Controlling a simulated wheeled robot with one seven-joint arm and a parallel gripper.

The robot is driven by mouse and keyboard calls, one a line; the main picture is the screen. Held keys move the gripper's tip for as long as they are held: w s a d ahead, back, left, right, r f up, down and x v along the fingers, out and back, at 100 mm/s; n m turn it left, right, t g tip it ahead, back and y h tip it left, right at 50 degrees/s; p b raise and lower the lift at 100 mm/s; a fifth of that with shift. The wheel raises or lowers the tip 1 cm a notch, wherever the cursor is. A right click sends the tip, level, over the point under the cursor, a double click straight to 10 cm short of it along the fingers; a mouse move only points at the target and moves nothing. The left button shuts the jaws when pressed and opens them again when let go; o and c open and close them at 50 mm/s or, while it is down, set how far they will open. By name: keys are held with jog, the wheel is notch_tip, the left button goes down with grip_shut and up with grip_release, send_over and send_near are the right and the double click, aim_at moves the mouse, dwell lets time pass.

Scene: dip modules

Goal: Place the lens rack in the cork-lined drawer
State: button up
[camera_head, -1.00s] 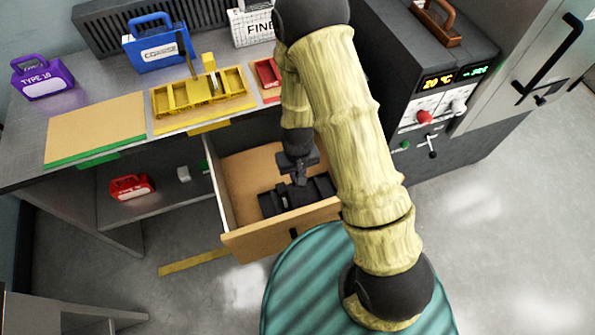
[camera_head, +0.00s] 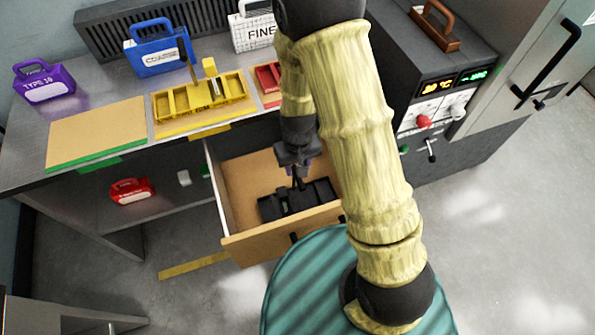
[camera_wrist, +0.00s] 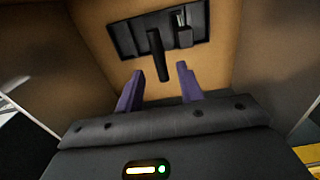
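The black lens rack (camera_head: 270,206) lies flat on the floor of the pulled-out cork-lined drawer (camera_head: 238,180). In the wrist view the rack (camera_wrist: 125,40) is a dark slab with a small slotted block and an upright post-like handle (camera_wrist: 155,55). My gripper (camera_head: 300,184) is above the rack inside the drawer's outline. In the wrist view my gripper (camera_wrist: 160,70) has its two purple fingers spread, with clear gaps between them and the handle's end. The right part of the drawer is hidden behind my arm.
The worktop above holds a yellow tray (camera_head: 200,105), a cork board (camera_head: 95,133), and blue (camera_head: 155,50), purple (camera_head: 45,82) and white (camera_head: 250,28) cases. A red case (camera_head: 131,190) sits on the lower shelf. A control cabinet (camera_head: 440,95) stands right of my arm.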

notch_tip(320, 180, up, 6)
jog(key=shift+f, duration=0.2)
dwell(0.5)
jog(key=s+d+r+m+t, duration=0.2)
jog(key=s+d+r, duration=0.4)
jog(key=d+r, duration=0.6)
jog(key=shift+r+m+t, duration=0.2)
jog(key=shift+m+t, duration=0.1)
jog(key=shift+m, duration=0.3)
jog(key=shift+d, duration=0.2)
